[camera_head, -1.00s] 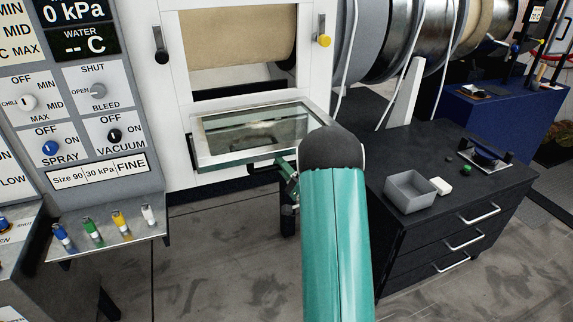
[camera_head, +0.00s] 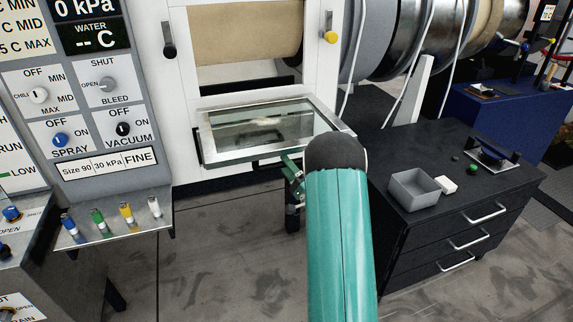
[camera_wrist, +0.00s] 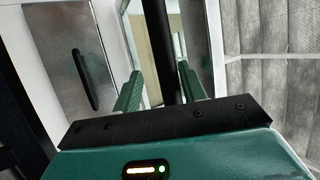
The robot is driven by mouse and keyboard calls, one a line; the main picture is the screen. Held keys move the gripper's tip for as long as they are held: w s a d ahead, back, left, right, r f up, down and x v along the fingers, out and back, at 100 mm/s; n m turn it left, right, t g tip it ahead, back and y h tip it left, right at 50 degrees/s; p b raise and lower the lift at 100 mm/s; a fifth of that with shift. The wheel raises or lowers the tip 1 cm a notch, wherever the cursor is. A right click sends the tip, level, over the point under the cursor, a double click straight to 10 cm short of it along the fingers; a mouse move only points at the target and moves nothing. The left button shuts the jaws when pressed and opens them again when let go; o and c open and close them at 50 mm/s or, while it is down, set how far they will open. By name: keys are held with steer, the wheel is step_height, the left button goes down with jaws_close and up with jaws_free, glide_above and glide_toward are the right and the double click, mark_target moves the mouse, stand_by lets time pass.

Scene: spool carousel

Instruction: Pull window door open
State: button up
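The window door (camera_head: 204,147) is a glass pane in a pale metal frame, low on the white machine front. It is swung outward and lies nearly flat, with the opening exposed above it. My gripper (camera_head: 291,172) is under the door's front edge in the head view, partly hidden by my arm. In the wrist view, the teal fingers of my gripper (camera_wrist: 160,82) stand on either side of a black handle bar (camera_wrist: 158,30). A gap shows between the left finger and the bar; the right finger is close to it. Contact cannot be told.
A control panel (camera_head: 88,83) with knobs and a shelf of coloured valves (camera_head: 112,228) stand at left. A dark drawer cabinet (camera_head: 440,220) with a grey bin (camera_head: 415,189) stands close at right. Bare floor (camera_head: 230,260) lies in front of the machine.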

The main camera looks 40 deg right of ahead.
steer(key=shift+s+r, duration=0.1)
steer(key=shift+r, duration=0.15)
steer(key=v, duration=1.4)
steer(key=shift+a, duration=0.1)
